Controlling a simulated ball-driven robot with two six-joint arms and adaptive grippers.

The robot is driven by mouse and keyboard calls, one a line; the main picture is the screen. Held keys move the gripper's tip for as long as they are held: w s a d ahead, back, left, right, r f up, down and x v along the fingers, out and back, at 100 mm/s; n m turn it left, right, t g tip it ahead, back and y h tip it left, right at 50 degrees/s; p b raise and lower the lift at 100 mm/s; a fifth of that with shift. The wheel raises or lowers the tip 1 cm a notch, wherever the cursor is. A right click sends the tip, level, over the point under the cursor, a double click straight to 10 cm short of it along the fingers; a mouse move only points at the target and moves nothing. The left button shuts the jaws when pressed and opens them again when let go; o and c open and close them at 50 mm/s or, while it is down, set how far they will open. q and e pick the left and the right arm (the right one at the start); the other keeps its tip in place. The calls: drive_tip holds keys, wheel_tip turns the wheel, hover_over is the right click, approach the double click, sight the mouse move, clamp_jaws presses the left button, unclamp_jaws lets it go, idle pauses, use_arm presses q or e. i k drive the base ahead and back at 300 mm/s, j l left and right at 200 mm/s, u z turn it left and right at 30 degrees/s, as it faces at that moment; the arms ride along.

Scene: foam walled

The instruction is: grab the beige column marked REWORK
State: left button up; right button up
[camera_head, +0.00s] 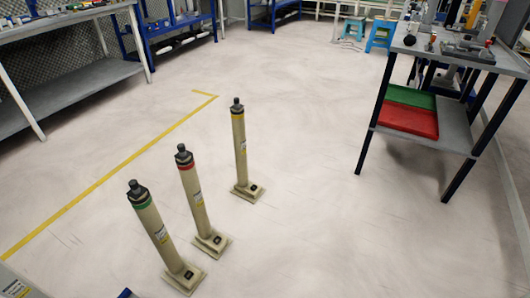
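Three beige columns stand upright on square base plates on the floor, at the lower left of centre in the head view. The nearest one (158,232) has a green band under its dark top. The middle one (194,200) has a red band. The farthest one (240,150) has a yellow band. Neither of my grippers is in view.
A yellow floor line (110,175) runs left of the columns. A grey workbench (75,85) stands at the upper left. A cart with grey shelves (453,130) at the right holds green (412,97) and red (405,120) trays. The floor around the columns is clear.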

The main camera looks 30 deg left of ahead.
sight(250, 191)
drive_tip(key=i, duration=2.5)
drive_tip(key=i+u, duration=0.2)
drive_tip(key=u, duration=0.25)
drive_tip(key=i+l+u, duration=0.1)
drive_tip(key=u, duration=0.3)
drive_tip(key=i+l+u, duration=0.15)
drive_tip(key=u, duration=0.3)
drive_tip(key=i+l+u, duration=0.2)
drive_tip(key=u, duration=0.25)
